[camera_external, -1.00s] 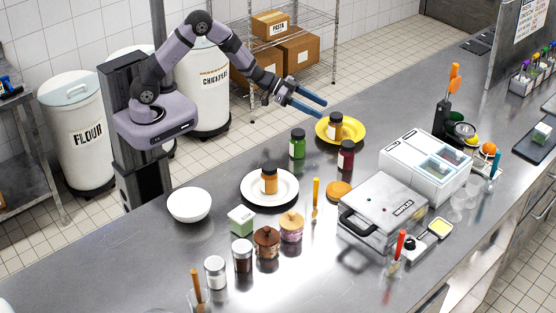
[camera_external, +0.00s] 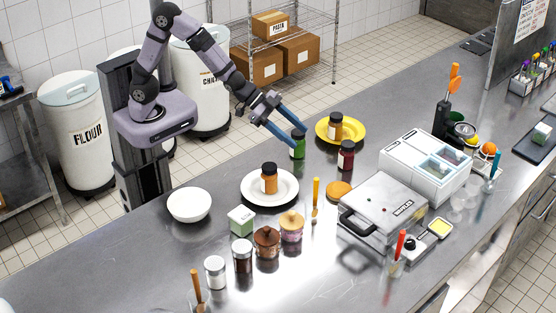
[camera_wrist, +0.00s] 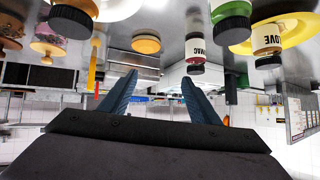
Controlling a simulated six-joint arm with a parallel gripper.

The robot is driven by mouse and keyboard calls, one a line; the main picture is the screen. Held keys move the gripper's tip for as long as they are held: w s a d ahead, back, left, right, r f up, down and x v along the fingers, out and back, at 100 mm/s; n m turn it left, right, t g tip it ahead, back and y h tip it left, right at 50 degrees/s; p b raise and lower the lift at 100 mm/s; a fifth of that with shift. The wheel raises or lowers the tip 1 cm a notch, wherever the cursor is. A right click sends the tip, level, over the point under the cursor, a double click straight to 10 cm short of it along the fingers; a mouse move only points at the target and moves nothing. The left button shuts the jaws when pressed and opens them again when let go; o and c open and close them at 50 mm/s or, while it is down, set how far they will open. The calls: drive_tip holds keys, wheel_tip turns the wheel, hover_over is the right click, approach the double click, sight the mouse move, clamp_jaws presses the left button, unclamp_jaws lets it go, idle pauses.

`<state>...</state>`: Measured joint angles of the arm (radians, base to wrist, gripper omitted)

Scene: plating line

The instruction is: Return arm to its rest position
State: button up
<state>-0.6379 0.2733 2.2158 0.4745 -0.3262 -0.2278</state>
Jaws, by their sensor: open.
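My gripper (camera_external: 284,132) is open and empty. In the external view it hangs over the counter's back half, its blue fingers pointing down and to the right. The fingertips overlap the green jar (camera_external: 298,150) in the picture; I cannot tell whether they touch it. In the wrist view the two fingers (camera_wrist: 152,98) are spread with nothing between them, and the picture is upside down. The green jar (camera_wrist: 232,20) shows there at the top, right of the fingers.
A yellow plate (camera_external: 353,138) bears an orange jar (camera_external: 336,126); a dark red jar (camera_external: 346,156) stands nearby. A white plate (camera_external: 285,196) with another orange jar (camera_external: 269,180) and a white bowl (camera_external: 188,205) sit in front of the arm. Open air lies above the counter (camera_external: 130,255).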

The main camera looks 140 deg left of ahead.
drive_tip(key=s+d+m+g+h, duration=0.1)
drive_tip(key=s+d+g+h, duration=0.1)
drive_tip(key=d, duration=1)
drive_tip(key=s+d+f+m+g+h, duration=0.1)
drive_tip(key=s+d+f+g, duration=0.2)
drive_tip(key=s+d, duration=0.5)
drive_tip(key=s+d+f+m+g+h, duration=0.1)
drive_tip(key=s+d+f+g, duration=0.3)
drive_tip(key=s+d, duration=0.4)
drive_tip(key=s+b, duration=0.1)
drive_tip(key=s, duration=0.3)
drive_tip(key=shift+s+d+f+m+g+h, duration=0.25)
drive_tip(key=shift+s+f+m+g+h, duration=0.05)
drive_tip(key=shift+s+m+g+h, duration=0.1)
